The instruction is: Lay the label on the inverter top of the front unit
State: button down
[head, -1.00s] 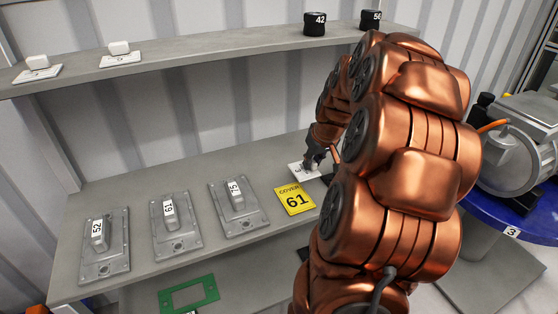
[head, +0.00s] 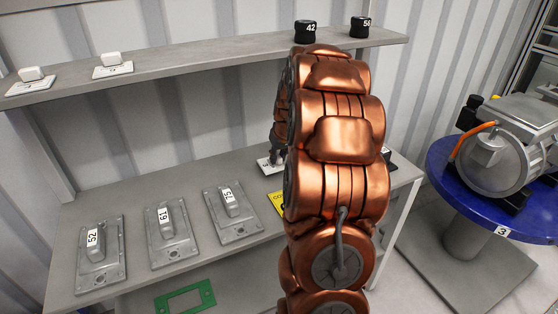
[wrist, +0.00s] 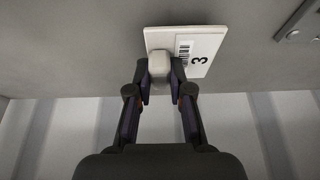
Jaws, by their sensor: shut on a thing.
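My gripper (wrist: 160,85) is shut on the white knob (wrist: 159,67) of a flat white label (wrist: 205,45), which carries a barcode and the number 3. In the head view the label's left part (head: 264,168) shows over the back of the lower shelf, beside my arm, which hides the rest and most of the gripper. I cannot tell the gap between label and shelf. At the right, a grey unit (head: 502,165) with a cylindrical housing and a boxy flat top (head: 530,112) sits on a round blue table (head: 455,195) marked 3.
The lower shelf (head: 150,192) bears several grey cover plates (head: 233,215) and a yellow card (head: 276,202), partly hidden. Two white knobbed labels (head: 113,68) and two black caps (head: 305,31) stand on the upper shelf. A green frame (head: 186,298) lies below. Floor separates shelf and blue table.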

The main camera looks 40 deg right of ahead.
jog(key=shift+f, duration=1.1)
jog(key=shift+f, duration=0.1)
jog(key=c, duration=1.1)
grip_release()
jog(key=shift+o, duration=0.2)
jog(key=shift+s+r, duration=0.1)
jog(key=shift+r, duration=0.3)
jog(key=v, duration=1.1)
jog(key=shift+a+r+b, duration=0.2)
jog(key=shift+a+b, duration=0.05)
jog(key=shift+b, duration=0.1)
